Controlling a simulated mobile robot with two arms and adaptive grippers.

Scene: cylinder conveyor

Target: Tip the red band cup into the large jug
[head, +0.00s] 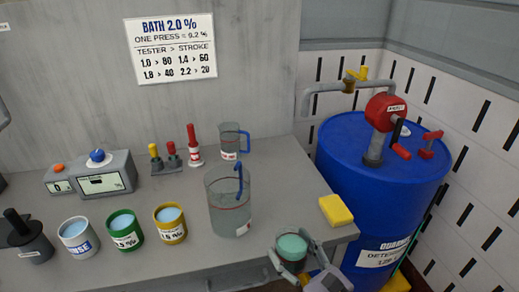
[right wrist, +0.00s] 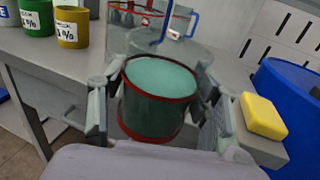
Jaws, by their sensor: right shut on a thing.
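My right gripper (head: 300,262) is shut on the red band cup (head: 291,246), in front of the table's near edge. In the right wrist view the cup (right wrist: 150,118) is dark with red rings at rim and base and holds green liquid up near its rim. It looks about upright between the two fingers (right wrist: 157,112). The large jug (head: 228,212), clear with a blue handle and a red line, stands on the table beyond and left of the cup. The cup is apart from it. My left gripper is not in view.
A smaller jug (head: 231,142) stands behind the large one. White, green and yellow cups (head: 171,226) stand to the left. A yellow sponge (head: 336,210) lies at the table's right end, beside a blue drum (head: 360,170) with a red pump.

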